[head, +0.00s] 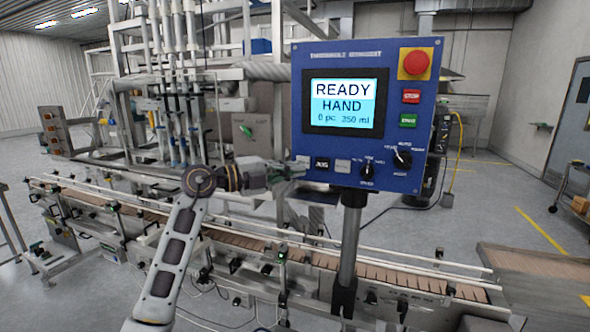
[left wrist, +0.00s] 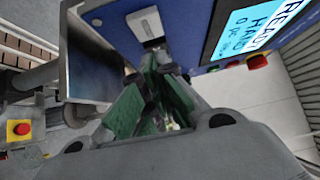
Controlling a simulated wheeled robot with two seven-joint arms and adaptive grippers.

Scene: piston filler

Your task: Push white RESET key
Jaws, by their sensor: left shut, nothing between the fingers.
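The blue control panel (head: 290,100) has a row of keys along its lower edge. A white key (head: 343,166) sits right of the black JOG key (head: 322,163), and another pale key (head: 303,159) sits to its left. Their lettering is too small to read, so I cannot tell which is RESET. My left gripper (head: 301,171) is shut and empty at the panel's lower left corner, by the left end of the key row. In the left wrist view its green fingers (left wrist: 152,75) point toward the panel, with a white key (left wrist: 145,25) beyond the tips. Contact is not clear.
The screen (head: 343,103) reads READY HAND. A red emergency button (head: 415,63), red STOP key (head: 411,96), green key (head: 408,120) and two black knobs (head: 402,158) are on the panel. A conveyor (head: 380,272) runs below; the panel's post (head: 350,240) stands in front.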

